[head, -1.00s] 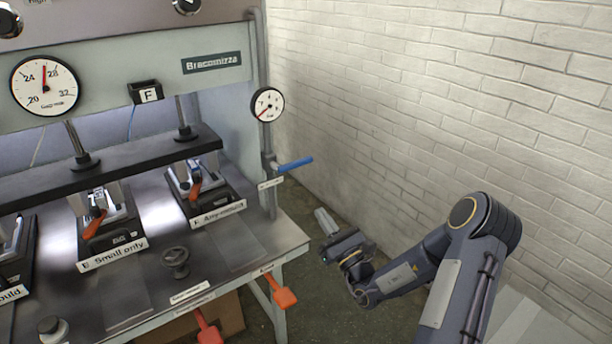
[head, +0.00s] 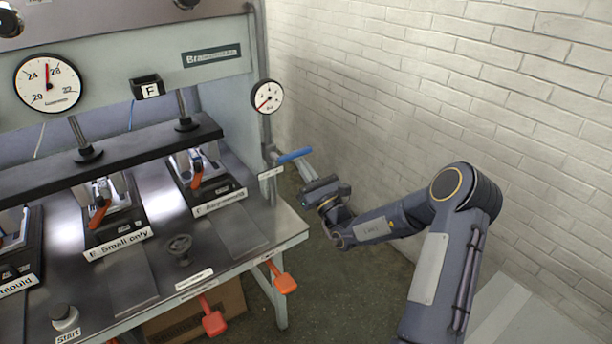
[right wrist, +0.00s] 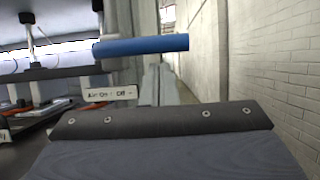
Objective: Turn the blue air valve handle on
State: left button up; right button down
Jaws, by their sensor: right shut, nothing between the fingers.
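The blue valve handle (head: 294,155) sticks out to the right from the vertical pipe at the right end of the press, roughly level. A small label plate (head: 271,172) sits just below it. My right gripper (head: 302,163) is shut and empty, its fingertips just below and beside the handle; I cannot tell whether they touch. In the right wrist view the handle (right wrist: 145,45) lies across the upper middle, above the shut fingers (right wrist: 158,85). The label (right wrist: 110,93) there reads something like "Air On / Off". My left gripper is not in view.
A pressure gauge (head: 267,96) is on the pipe above the handle. The white brick wall (head: 420,90) stands close on the right. The press table (head: 230,245) with moulds, a dark knob (head: 180,248) and orange levers (head: 283,280) is at left. The floor between table and wall is clear.

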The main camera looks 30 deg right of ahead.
aim_at(307, 150)
jog(key=shift+d+r+n+y, duration=0.25)
jog(key=shift+r+n+y, duration=0.5)
jog(key=shift+n, duration=0.55)
notch_tip(307, 150, up, 4)
jog(key=n+g+y+b, duration=0.1)
jog(key=n, duration=0.2)
jog(key=n+g+y+b, duration=0.1)
jog(key=n+y+b, duration=0.1)
jog(key=n, duration=0.1)
jog(key=n+y+b, duration=0.1)
jog(key=n+y, duration=0.1)
jog(key=n, duration=0.2)
jog(key=shift+d+g, duration=0.1)
jog(key=shift+g, duration=0.3)
jog(key=a+r+n+g+b, duration=0.4)
jog(key=n+b, duration=0.3)
jog(key=n, duration=0.4)
jog(key=shift+s+r+g+y, duration=0.15)
jog(key=shift+r+g+y, duration=0.2)
jog(key=shift+r+g, duration=0.1)
jog(key=shift+d, duration=0.15)
